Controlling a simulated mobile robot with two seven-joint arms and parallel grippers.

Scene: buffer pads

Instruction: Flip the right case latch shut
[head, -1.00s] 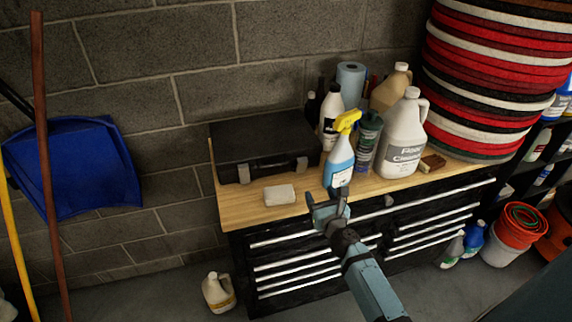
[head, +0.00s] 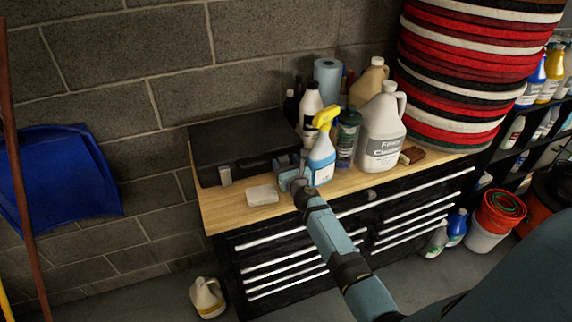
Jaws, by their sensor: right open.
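The closed black case (head: 240,146) lies on the wooden top of a tool cabinet, against the wall. Its left grey latch (head: 225,175) shows at the front edge. The right latch is hidden or hard to make out behind my right gripper. My right gripper (head: 294,174) is open at the right part of the case's front edge. I cannot tell whether it touches the case or latch. My left gripper is not in view.
A blue spray bottle (head: 322,158) with a yellow head stands close right of the gripper. A pale block (head: 262,195) lies just left of it. Red and white pads (head: 455,90) are stacked at right.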

